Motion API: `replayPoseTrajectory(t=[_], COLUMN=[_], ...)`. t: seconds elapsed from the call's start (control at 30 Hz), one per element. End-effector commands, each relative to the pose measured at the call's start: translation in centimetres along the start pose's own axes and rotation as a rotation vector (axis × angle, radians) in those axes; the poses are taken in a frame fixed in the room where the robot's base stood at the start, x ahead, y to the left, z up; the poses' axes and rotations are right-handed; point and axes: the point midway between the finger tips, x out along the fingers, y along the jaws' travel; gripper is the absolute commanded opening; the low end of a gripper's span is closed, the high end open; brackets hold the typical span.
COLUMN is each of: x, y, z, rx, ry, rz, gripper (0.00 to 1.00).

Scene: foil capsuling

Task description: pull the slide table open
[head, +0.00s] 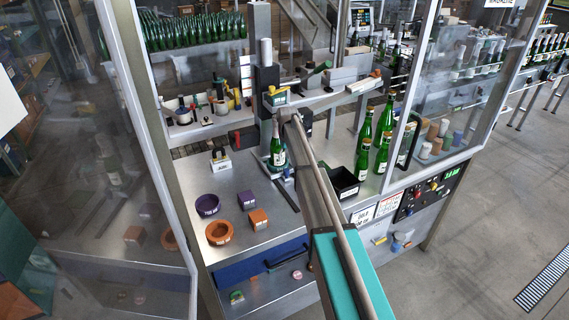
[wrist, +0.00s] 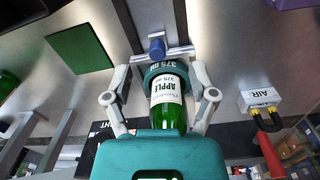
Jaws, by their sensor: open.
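The slide table shows in the wrist view as two metal rails with a crossbar (wrist: 179,51) and a blue knob (wrist: 157,46). Next to the crossbar is a teal ring marked 375 ml (wrist: 164,66). A green bottle with an APPLE label (wrist: 168,90) stands in that ring. My gripper (wrist: 161,72) is open, with one finger on each side of the bottle and the tips near the ring and crossbar. I cannot tell whether they touch. In the head view the bottle (head: 278,148) stands beside my arm, which hides my gripper and part of the slide.
A black bin (head: 343,182) and several green bottles (head: 363,157) stand to the right. An AIR block (wrist: 262,99) is near my gripper. Glass panels flank the bench.

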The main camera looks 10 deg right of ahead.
Motion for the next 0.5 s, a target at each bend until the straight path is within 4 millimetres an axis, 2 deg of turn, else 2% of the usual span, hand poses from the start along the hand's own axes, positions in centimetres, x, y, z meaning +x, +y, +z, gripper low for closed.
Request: replayPoseTrajectory(t=[0.03, 0.2, 0.5], x=[-1.2, -2.2, -2.3], y=[0.2, 0.5, 0.6], z=[-1.8, -4.0, -4.6], rx=[-0.004, -0.013, -0.017], ry=[0.000, 0.000, 0.000], rz=[0.001, 0.002, 0.002], gripper=[0.74, 0.74, 0.74])
